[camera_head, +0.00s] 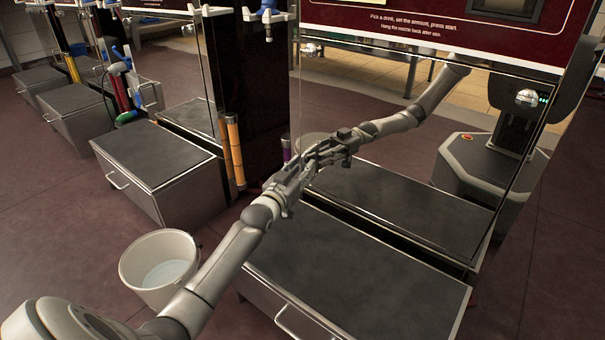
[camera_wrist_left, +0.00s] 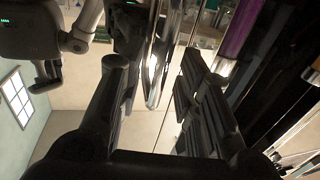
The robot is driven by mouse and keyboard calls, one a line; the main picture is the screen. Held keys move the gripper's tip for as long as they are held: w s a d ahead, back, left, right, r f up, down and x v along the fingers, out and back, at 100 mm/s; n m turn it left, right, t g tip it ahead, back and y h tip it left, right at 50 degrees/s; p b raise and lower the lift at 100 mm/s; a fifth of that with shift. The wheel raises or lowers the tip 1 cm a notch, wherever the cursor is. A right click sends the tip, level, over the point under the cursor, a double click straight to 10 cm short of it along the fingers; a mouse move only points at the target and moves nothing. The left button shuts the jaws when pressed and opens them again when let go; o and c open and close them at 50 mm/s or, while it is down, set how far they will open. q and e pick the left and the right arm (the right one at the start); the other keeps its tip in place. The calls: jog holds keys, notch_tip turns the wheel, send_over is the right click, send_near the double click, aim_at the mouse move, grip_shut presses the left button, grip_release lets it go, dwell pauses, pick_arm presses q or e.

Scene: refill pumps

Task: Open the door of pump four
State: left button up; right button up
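The pump in front of me has a large shiny mirror-like door (camera_head: 400,120) under a dark red panel (camera_head: 430,22). No pump number is readable. My left gripper (camera_head: 308,168) is at the door's left part, close to its surface, and its reflection meets it there. In the left wrist view the two fingers of my left gripper (camera_wrist_left: 160,110) stand apart. A bright vertical metal edge (camera_wrist_left: 158,60) shows between them; I cannot tell whether they touch it. The door looks shut. My right gripper is not in view.
A purple tube (camera_wrist_left: 240,30) is beside the gripper. A grey-topped drawer box (camera_head: 355,275) stands below the door. A white bucket (camera_head: 160,268) is on the floor at left. Another box (camera_head: 150,155) and an orange tube (camera_head: 233,150) stand at the neighbouring pump. The arm and base at right are my reflection.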

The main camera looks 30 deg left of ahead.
pick_arm(q)
jog(key=shift+w, duration=0.5)
grip_shut()
